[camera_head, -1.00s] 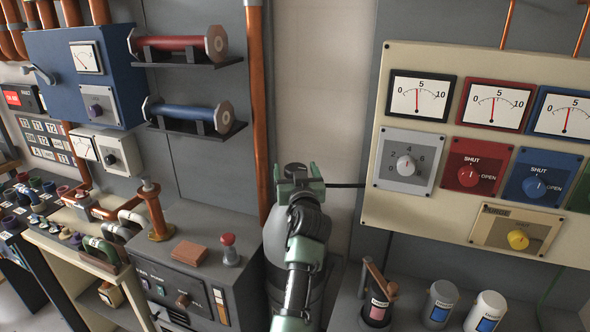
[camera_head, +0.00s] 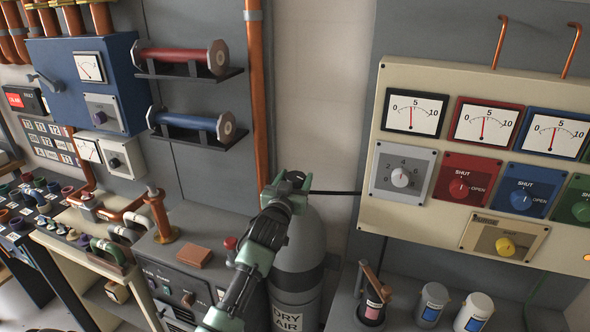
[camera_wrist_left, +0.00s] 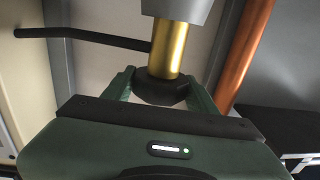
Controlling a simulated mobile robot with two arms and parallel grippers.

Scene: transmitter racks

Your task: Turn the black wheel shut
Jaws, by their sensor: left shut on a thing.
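A grey gas cylinder (camera_head: 298,262) lettered DRY AIR stands upright at the bottom centre of the head view. The black wheel (camera_wrist_left: 162,92) shows in the left wrist view at the end of a brass stem (camera_wrist_left: 168,48). My left gripper (camera_head: 292,181) is at the cylinder's top; its green fingers (camera_wrist_left: 160,88) lie on either side of the wheel and are shut on it. The gripper hides the wheel in the head view, and the wheel's near side is partly behind the gripper body. My right gripper is in neither view.
A thin black hose (camera_head: 335,192) runs right from the cylinder top. A copper pipe (camera_head: 258,95) rises close behind on the left. A cream gauge panel (camera_head: 400,235) is at right, and a grey cabinet (camera_head: 205,245) with a red knob (camera_head: 231,243) stands at left.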

